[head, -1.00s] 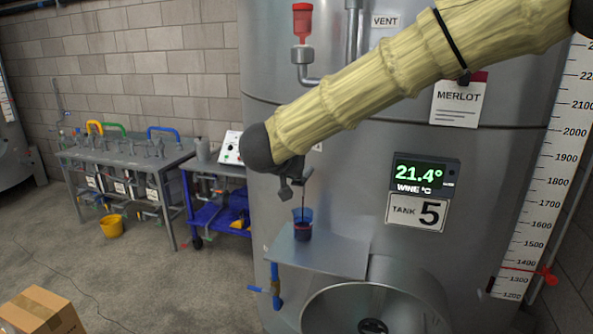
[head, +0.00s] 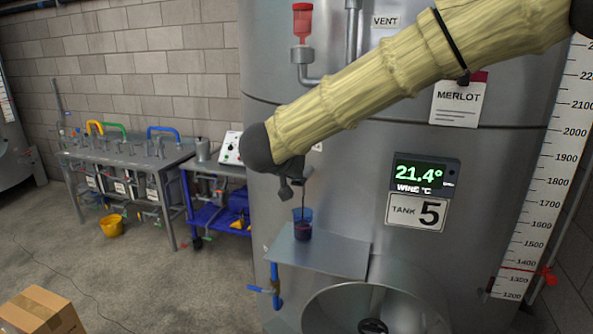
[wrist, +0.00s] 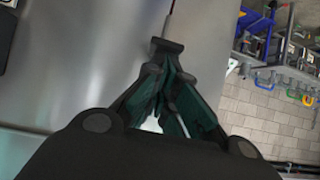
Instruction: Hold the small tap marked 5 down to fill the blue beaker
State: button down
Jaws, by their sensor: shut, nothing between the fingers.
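The blue beaker (head: 305,216) stands upright on a small steel shelf (head: 340,258) fixed to the front of tank 5. A thin dark red stream drops into it from above, and dark red liquid shows in its lower part. My gripper (head: 286,192) is above the shelf, slightly left of the beaker, pointing down. In the wrist view my gripper (wrist: 167,47) has its fingertips together against the steel tank side, with nothing seen between them. The small tap is hidden behind my gripper and wrist, so I cannot make out its lever or contact.
The tank (head: 350,190) carries a lit display (head: 424,175), a TANK 5 sign (head: 416,212) and a round hatch (head: 365,305) below. A blue-handled valve (head: 275,287) sits under the shelf. A bench (head: 125,155), blue cart (head: 222,217) and cardboard box (head: 40,311) stand left.

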aim_at(297, 182)
dwell(0.7)
jog(key=shift+r+p, duration=0.4)
jog(key=shift+p, duration=0.2)
jog(key=shift+r+p, duration=0.35)
jog(key=shift+p, duration=0.2)
jog(key=shift+r, duration=0.1)
jog(key=r+p, duration=0.2)
jog(key=p, duration=0.1)
jog(key=r+p, duration=0.2)
jog(key=shift+w+d, duration=0.15)
jog(key=shift+w, duration=0.2)
jog(key=shift+s+r+b, duration=0.1)
jog(key=shift+s+b, duration=0.05)
jog(key=shift+b, duration=0.15)
jog(key=s+a+r+b, duration=0.2)
jog(key=s+r+b, duration=0.1)
jog(key=s+r, duration=0.2)
notch_tip(297, 182, up, 3)
jog(key=shift+f, duration=0.1)
